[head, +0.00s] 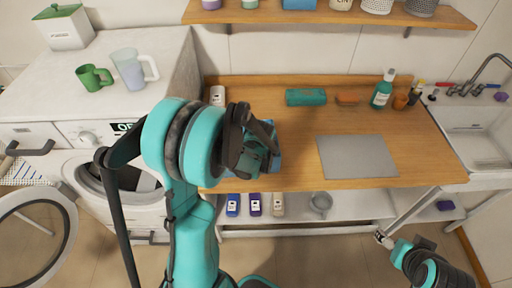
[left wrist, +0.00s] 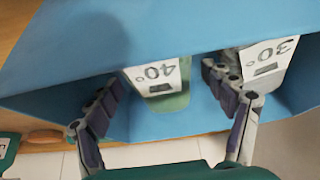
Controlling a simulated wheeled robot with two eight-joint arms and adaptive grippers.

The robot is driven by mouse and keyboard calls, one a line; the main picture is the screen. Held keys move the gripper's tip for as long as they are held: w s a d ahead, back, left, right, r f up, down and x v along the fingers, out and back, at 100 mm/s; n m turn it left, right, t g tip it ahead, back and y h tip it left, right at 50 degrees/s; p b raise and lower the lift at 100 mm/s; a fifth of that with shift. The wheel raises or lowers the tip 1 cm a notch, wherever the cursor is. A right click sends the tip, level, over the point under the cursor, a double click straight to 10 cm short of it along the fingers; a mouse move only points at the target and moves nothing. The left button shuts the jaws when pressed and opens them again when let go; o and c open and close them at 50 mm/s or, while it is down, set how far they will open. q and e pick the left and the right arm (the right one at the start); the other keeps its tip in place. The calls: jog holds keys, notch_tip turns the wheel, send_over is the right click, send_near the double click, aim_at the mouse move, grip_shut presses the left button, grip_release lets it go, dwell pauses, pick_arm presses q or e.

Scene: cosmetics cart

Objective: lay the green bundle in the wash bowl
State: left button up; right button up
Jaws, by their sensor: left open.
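A rolled green bundle (head: 306,97) lies on the wooden counter toward the wall. A blue thing (head: 276,148), likely the wash bowl, stands on the counter mostly hidden behind my left gripper (head: 258,155). In the left wrist view, blue surfaces (left wrist: 75,55) fill much of the picture. White tags marked 40° (left wrist: 157,75) and 30° (left wrist: 268,55) show there on greenish and pale pieces. My left gripper (left wrist: 165,110) is open, its fingers spread in front of the blue surfaces, with no clear grip on anything. My right gripper (head: 384,240) is low at the right, its jaws unclear.
A grey mat (head: 357,157) lies right of the blue thing. A brown block (head: 347,100) and a green bottle (head: 382,92) stand near the back. A sink (head: 478,130) is at the right. A washer with green mug (head: 93,78) and pale jug (head: 131,68) is left.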

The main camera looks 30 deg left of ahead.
pick_arm(q)
jog(key=p+v, duration=0.3)
jog(key=v, duration=0.9)
jog(key=s+d+r+m+t+h, duration=0.2)
jog(key=s+d+r+m, duration=0.4)
jog(key=s+d, duration=0.5)
jog(key=shift+s+d+r+m+h, duration=0.15)
jog(key=shift+s+r+m+h, duration=0.25)
jog(key=shift+s+m+h, duration=0.6)
jog(key=shift+s+n, duration=0.2)
jog(key=shift+n, duration=0.1)
notch_tip(320, 180, down, 9)
jog(key=b, duration=0.9)
jog(key=shift+f, duration=0.15)
